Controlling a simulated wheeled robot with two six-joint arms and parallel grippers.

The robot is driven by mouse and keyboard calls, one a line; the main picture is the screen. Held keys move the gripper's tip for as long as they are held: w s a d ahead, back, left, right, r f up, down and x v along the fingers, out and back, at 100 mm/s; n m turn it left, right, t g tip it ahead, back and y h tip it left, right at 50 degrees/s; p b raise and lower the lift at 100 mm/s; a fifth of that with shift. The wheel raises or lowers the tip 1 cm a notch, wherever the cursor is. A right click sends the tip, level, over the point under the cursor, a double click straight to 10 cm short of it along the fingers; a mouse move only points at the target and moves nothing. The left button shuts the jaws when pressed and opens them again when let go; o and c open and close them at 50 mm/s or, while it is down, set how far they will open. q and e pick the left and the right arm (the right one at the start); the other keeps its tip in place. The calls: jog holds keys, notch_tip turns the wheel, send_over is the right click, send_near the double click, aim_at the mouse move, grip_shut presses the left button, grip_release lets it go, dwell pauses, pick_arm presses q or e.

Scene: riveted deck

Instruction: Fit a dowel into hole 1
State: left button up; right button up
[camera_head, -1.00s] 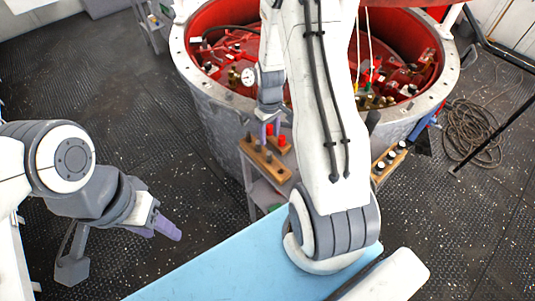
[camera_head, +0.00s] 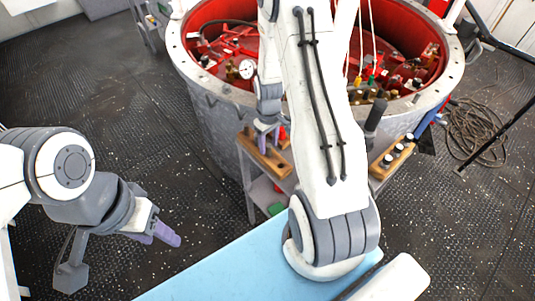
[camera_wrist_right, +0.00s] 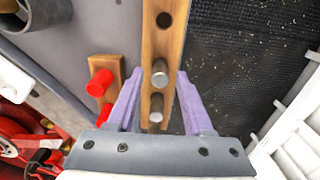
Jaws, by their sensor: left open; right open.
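A narrow wooden block (camera_head: 277,163) stands on a small grey stand beside the round tank. In the right wrist view this block (camera_wrist_right: 158,45) has an empty dark hole (camera_wrist_right: 164,19) near the top. Two grey dowels stand in it below, the upper dowel (camera_wrist_right: 159,73) and the lower dowel (camera_wrist_right: 156,106). My right gripper (camera_wrist_right: 159,78) is open, its purple fingers on either side of the block and dowels, holding nothing. In the head view my right gripper (camera_head: 266,133) is over the block and partly hides it. My left gripper (camera_head: 168,236) is open and empty, over the floor. No hole number is readable.
A second wooden block with red pegs (camera_wrist_right: 98,84) sits close to the left finger. Another block (camera_head: 392,158) with several dark-topped pegs is at the stand's right. The red-lined tank (camera_head: 210,88) rises behind. A light blue surface (camera_head: 225,265) lies in front. A coiled hose is right.

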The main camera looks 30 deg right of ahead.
grip_shut()
jog(key=shift+r, duration=0.1)
jog(key=shift+r, duration=0.1)
jog(key=shift+r+p, duration=2.3)
jog(key=shift+r, duration=0.3)
